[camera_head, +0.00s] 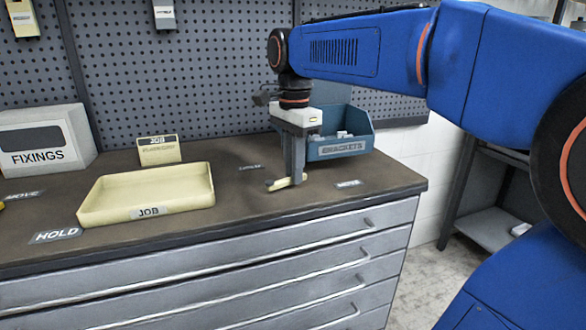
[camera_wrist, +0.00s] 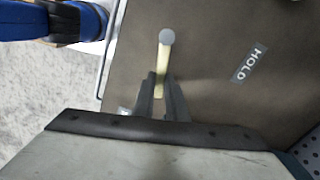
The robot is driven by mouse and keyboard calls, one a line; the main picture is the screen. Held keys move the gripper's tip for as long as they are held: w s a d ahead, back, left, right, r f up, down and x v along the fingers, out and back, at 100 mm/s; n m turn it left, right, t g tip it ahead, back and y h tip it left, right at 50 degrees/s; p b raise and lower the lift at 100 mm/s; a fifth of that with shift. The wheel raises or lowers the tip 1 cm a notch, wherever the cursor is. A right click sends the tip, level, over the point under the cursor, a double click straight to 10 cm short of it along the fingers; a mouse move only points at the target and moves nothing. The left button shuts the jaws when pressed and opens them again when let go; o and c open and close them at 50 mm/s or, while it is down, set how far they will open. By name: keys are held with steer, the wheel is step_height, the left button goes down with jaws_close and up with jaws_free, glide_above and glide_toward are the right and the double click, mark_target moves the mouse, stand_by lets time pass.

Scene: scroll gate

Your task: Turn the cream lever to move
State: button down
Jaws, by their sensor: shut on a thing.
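The cream lever (camera_head: 279,185) lies low over the brown bench top, close to its front edge. In the wrist view the lever (camera_wrist: 163,54) has a round grey cap (camera_wrist: 167,37) at its far end. My gripper (camera_head: 294,182) points straight down at the lever. In the wrist view my gripper (camera_wrist: 162,80) has its fingers on both sides of the lever, shut on it. A HOLD label (camera_wrist: 248,63) lies to the right of the lever in the wrist view.
A blue BRACKETS bin (camera_head: 340,150) stands close behind my gripper. A cream JOB tray (camera_head: 148,192) and a JOB card (camera_head: 158,150) are to the left, with a FIXINGS box (camera_head: 42,140) farther left. A small label (camera_head: 348,184) lies right of the lever.

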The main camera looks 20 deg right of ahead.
stand_by(0.3)
steer(key=c, duration=1.8)
jaws_free()
steer(key=shift+o, duration=0.2)
step_height(320, 180, up, 17)
steer(key=shift+r, duration=0.2)
